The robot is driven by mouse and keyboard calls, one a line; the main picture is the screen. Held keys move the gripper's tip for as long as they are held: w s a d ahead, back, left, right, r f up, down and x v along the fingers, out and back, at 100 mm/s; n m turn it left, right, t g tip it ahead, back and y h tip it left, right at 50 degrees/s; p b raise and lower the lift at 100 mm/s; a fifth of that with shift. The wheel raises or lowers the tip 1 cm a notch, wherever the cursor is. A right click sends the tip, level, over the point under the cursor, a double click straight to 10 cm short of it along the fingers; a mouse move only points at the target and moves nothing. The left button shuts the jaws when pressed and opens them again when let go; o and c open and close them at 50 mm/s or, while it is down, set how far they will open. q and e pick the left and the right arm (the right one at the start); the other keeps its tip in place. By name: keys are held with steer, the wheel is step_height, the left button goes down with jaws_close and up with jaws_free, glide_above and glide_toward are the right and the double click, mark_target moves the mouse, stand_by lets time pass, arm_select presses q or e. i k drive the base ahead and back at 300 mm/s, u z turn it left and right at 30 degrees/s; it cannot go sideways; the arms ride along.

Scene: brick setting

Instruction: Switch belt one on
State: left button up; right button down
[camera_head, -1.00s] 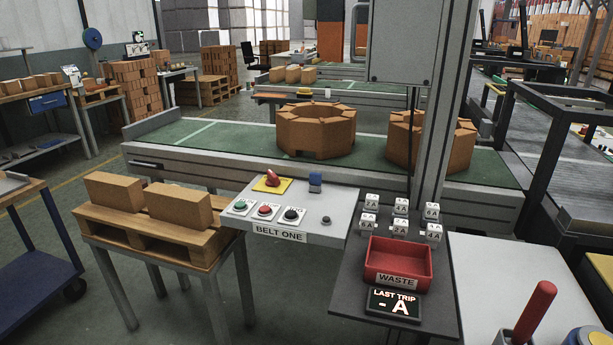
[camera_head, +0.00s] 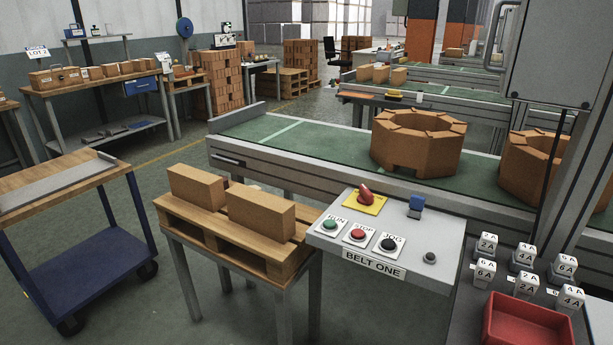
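The belt one control panel (camera_head: 390,243) is a grey sloped box with a "BELT ONE" label (camera_head: 374,263). It carries a green RUN button (camera_head: 330,226), a red STOP button (camera_head: 357,235) and a black JOG button (camera_head: 388,244). Behind them is a red rotary handle (camera_head: 366,193) on a yellow plate (camera_head: 352,203). A blue part (camera_head: 416,207) and a small dark knob (camera_head: 430,258) are on the right. The green conveyor belt (camera_head: 330,145) behind bears brick rings (camera_head: 418,142). Neither of my grippers is in view.
A pallet (camera_head: 205,222) with two bricks on a stand is left of the panel. A blue cart (camera_head: 75,265) stands further left. White labelled blocks (camera_head: 525,255) and a red tray (camera_head: 525,325) are at right, beside a grey post and cabinet (camera_head: 550,50).

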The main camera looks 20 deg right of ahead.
mark_target(365, 197)
steer(key=u, duration=0.3)
steer(key=i, duration=0.85)
steer(key=z, duration=0.7)
steer(key=i, duration=0.7)
steer(key=z, duration=0.75)
